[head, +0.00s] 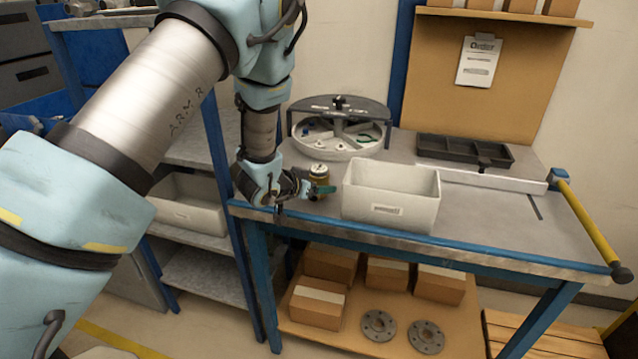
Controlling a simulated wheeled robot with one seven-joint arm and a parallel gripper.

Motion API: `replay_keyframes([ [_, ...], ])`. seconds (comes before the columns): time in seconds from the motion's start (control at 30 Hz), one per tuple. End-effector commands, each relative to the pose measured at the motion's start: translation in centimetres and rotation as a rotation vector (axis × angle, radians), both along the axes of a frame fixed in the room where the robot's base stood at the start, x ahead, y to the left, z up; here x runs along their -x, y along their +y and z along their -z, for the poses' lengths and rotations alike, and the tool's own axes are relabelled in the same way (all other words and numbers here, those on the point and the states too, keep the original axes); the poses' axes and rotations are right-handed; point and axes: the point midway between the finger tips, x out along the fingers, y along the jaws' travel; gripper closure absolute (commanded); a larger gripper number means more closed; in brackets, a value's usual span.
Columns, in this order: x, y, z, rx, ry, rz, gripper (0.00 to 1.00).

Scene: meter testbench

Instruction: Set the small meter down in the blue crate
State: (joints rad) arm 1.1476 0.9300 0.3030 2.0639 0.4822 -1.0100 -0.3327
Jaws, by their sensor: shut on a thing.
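My gripper (316,190) is above the left front part of the workbench, close to its blue front edge. It is shut on the small meter (319,173), a small round brass-coloured body with a pale top. The fingers partly hide the meter's lower part, and I cannot tell whether it touches the bench. An open, off-white crate (390,211) with a small label stands on the bench just right of my gripper. Its visible inside looks empty. I make out no clearly blue crate on the bench.
A round divided tray (342,145) with small parts stands behind the meter. A black compartment tray (464,150) lies at the back right. A yellow-handled bar (590,225) is at the right edge. Another pale bin (190,204) sits on the left shelf. The bench's right front is clear.

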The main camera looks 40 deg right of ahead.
Motion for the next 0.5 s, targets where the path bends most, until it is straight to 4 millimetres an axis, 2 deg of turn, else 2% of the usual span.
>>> replay_keyframes([
  [0.33,-0.02,-0.06,0.36,0.003,-0.001,0.0,1.0],
  [0.37,0.02,-0.03,0.35,0.0,0.0,0.0,0.29],
  [0.5,0.02,-0.02,0.29,0.0,0.0,0.0,0.13],
])
